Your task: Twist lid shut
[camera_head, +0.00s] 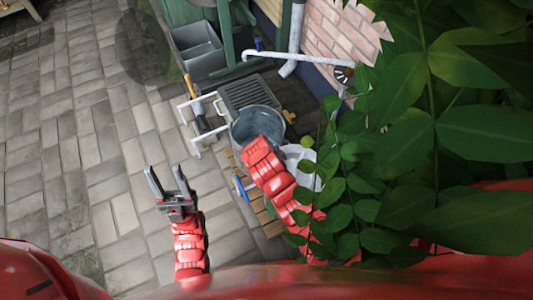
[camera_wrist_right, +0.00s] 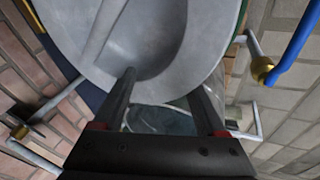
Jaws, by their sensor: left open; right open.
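In the right wrist view, a large pale grey round piece (camera_wrist_right: 165,50), which may be the lid, fills the upper middle. It has a raised curved ridge and a rounded rim. My right gripper (camera_wrist_right: 163,84) is open, with its fingers apart at the near edge of this piece; I cannot tell whether they touch it. In the head view, my right arm reaches over a round grey metal tub (camera_head: 245,128), and its gripper is hidden. A whitish round vessel (camera_head: 302,158) stands beside that arm, partly behind leaves. My left gripper (camera_head: 168,182) is open and empty above the paving.
Leafy branches (camera_head: 440,110) cover the right side of the head view. A ridged draining board (camera_head: 250,92), a grey basin (camera_head: 197,47) and a white pipe (camera_head: 290,56) lie toward the back. A blue handle (camera_head: 241,188) is near the wooden slats. Paving at left is clear.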

